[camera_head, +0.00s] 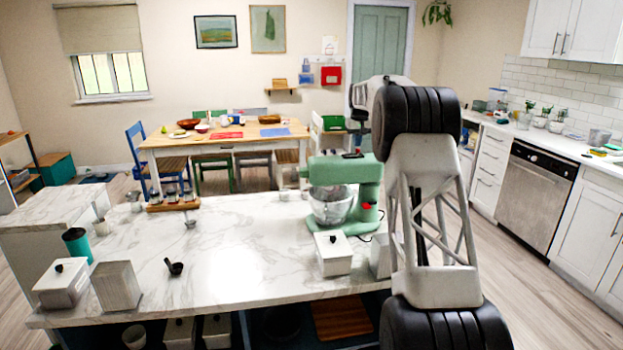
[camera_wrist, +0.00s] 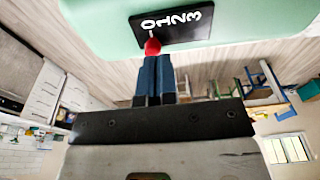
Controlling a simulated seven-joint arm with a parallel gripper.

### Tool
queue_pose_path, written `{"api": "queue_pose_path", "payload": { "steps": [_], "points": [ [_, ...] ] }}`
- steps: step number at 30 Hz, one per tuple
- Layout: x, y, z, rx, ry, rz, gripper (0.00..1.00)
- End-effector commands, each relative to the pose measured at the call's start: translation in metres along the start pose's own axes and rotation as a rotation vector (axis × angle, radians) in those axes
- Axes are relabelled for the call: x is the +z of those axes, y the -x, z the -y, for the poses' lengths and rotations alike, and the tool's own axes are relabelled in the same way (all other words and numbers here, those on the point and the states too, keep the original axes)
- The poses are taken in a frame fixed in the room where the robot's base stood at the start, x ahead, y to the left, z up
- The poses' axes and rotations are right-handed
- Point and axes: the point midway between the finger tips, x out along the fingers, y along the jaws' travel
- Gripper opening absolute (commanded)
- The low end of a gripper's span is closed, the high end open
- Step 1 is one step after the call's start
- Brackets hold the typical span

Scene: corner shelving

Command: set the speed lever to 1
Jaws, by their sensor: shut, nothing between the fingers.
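The speed lever's red knob (camera_wrist: 152,46) sits by the black dial plate (camera_wrist: 176,28) on the mint-green stand mixer. The plate carries the digits 0, 1, 2 and 3, and the knob lines up with the 0. My gripper (camera_wrist: 156,58) is shut and empty, its blue fingertips right at the knob, overlapping its edge in the wrist view; I cannot tell whether they touch. In the head view the mixer (camera_head: 345,176) stands on the marble island with a metal bowl (camera_head: 331,205).
The marble island (camera_head: 225,255) holds a lidded white box (camera_head: 333,253) in front of the mixer, and a black scoop (camera_head: 174,266). A teal cup (camera_head: 76,243) and another lidded box (camera_head: 62,283) stand at the left. The island's middle is mostly clear.

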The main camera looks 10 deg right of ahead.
Motion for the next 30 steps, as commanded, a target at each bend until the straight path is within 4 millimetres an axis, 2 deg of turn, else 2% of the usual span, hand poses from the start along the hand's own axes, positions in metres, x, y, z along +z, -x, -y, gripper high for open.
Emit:
{"api": "queue_pose_path", "payload": {
  "steps": [8,30],
  "points": [
    [-0.001,0.006,0.0,0.0,0.0,-0.001,0.0],
    [-0.007,0.046,0.0,0.0,0.0,-0.001,0.0]
  ]
}}
